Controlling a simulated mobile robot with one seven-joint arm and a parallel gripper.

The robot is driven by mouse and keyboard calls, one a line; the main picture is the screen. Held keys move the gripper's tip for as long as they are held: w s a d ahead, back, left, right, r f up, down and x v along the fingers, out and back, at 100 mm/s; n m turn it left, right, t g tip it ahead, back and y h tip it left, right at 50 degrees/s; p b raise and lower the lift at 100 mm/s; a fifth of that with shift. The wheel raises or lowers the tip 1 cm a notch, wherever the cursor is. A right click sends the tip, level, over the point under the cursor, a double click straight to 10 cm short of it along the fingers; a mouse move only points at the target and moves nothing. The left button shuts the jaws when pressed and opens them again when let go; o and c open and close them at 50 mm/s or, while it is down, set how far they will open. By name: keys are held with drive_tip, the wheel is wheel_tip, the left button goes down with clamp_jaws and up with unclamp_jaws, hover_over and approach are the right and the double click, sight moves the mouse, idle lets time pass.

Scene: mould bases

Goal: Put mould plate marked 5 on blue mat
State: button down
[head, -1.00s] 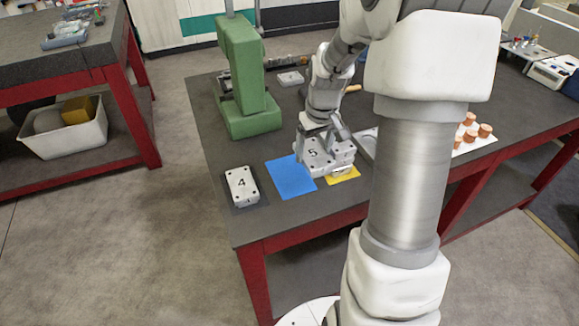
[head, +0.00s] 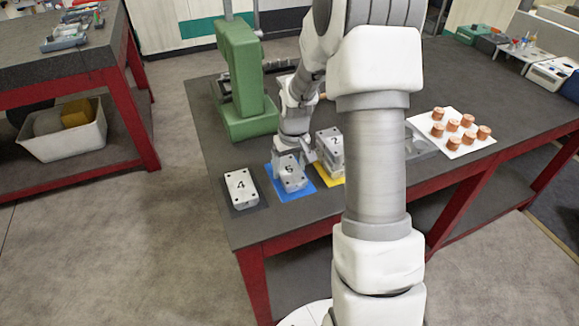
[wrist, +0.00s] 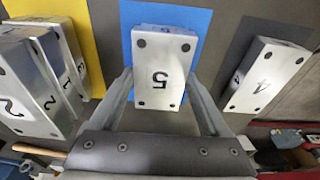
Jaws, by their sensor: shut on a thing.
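The mould plate marked 5 (head: 291,183) is a pale metal block with dark holes at its corners. It is over the blue mat (head: 307,187) and appears to lie on it or just above it. My gripper (head: 295,152) is shut on this plate. In the wrist view, the two fingers of my gripper (wrist: 160,82) hold plate 5 (wrist: 161,48) by its sides. The blue mat (wrist: 203,22) shows around the plate. Whether the plate's underside touches the mat is hidden.
Plate 4 (head: 241,185) lies on a dark mat (head: 262,196) to the left. A stack with a plate marked 2 (head: 336,138) stands on the yellow mat (head: 328,183) to the right. A green press (head: 243,80) stands behind. Copper pieces stand on a white sheet (head: 463,149).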

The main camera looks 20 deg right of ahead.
sight(292, 174)
drive_tip(key=shift+f, duration=0.2)
unclamp_jaws()
wheel_tip(292, 174, up, 12)
drive_tip(key=s+f, duration=0.1)
drive_tip(key=s, duration=0.1)
drive_tip(key=s+a+r+t, duration=0.2)
drive_tip(key=s+a+r, duration=0.4)
drive_tip(key=s+r, duration=0.5)
drive_tip(key=s+a+r+t, duration=0.1)
drive_tip(key=s+a, duration=0.1)
drive_tip(key=s, duration=0.3)
drive_tip(key=s+a+r, duration=0.2)
drive_tip(key=s, duration=0.4)
drive_tip(key=shift+s+r+t+p, duration=0.15)
drive_tip(key=shift+r+t+p, duration=0.15)
drive_tip(key=shift+t, duration=0.1)
